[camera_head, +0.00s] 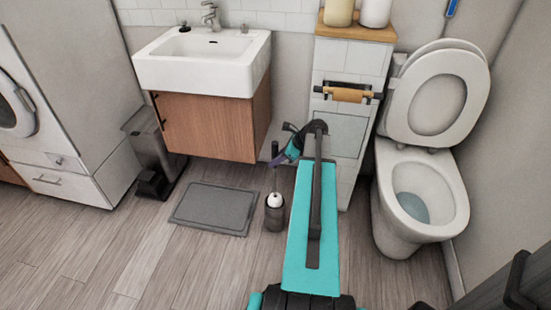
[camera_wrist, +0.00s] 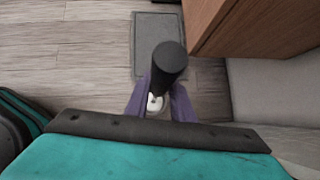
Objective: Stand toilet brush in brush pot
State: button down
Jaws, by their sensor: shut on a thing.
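The toilet brush (camera_head: 275,179) is upright, with a dark thin handle and a white head at its lower end. My gripper (camera_head: 279,158) is shut on the upper handle. The dark brush pot (camera_head: 274,217) stands on the floor directly below. The white head shows at the pot's mouth; its lower part is hidden, and I cannot tell how deep it sits. In the wrist view, the black handle end (camera_wrist: 169,58) points at the camera between my purple fingers (camera_wrist: 158,98), with part of the white head below. The pot is hidden there.
A grey mat (camera_head: 213,207) lies left of the pot. The wooden sink cabinet (camera_head: 210,128) is behind it, and a tiled column (camera_head: 345,135) and the toilet (camera_head: 418,205) are to the right. A pedal bin (camera_head: 148,150) stands at the left. The floor in front is free.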

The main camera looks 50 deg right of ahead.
notch_tip(320, 180, down, 8)
jog(key=b, duration=0.1)
dwell(1.2)
jog(key=shift+s+a+f, duration=0.1)
jog(key=c, duration=1.4)
grip_release()
jog(key=shift+f, duration=0.15)
jog(key=shift+c, duration=0.2)
jog(key=shift+r, duration=0.2)
jog(key=shift+r, duration=0.1)
jog(key=p+v, duration=0.3)
jog(key=v, duration=1)
jog(key=shift+s+r, duration=0.15)
jog(key=shift+r, duration=0.1)
